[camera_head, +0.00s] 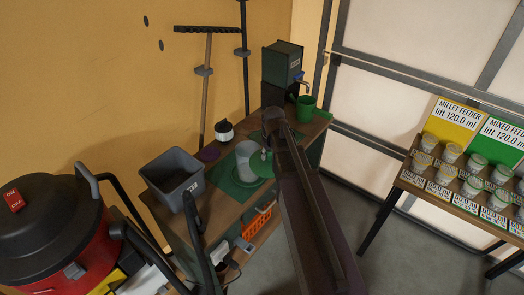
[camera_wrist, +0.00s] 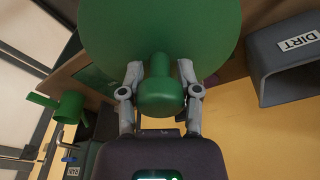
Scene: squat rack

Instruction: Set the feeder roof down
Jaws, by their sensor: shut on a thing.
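The feeder roof (camera_wrist: 160,28) is a green disc with a knob (camera_wrist: 160,98) on it. In the wrist view my gripper (camera_wrist: 160,74) is shut on the knob, one finger on each side. In the head view the roof (camera_head: 262,166) shows below my gripper (camera_head: 266,152), over the workbench. A pale grey cylinder (camera_head: 244,152), perhaps the feeder body, stands just left of the roof on a green mat (camera_head: 223,172). The roof overlaps it in the picture; I cannot tell whether they touch.
A grey bin (camera_head: 172,181) labelled DIRT in the wrist view (camera_wrist: 285,68) stands left on the bench. An orange basket (camera_head: 258,219) lies in front. A red vacuum (camera_head: 50,240) is at lower left.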

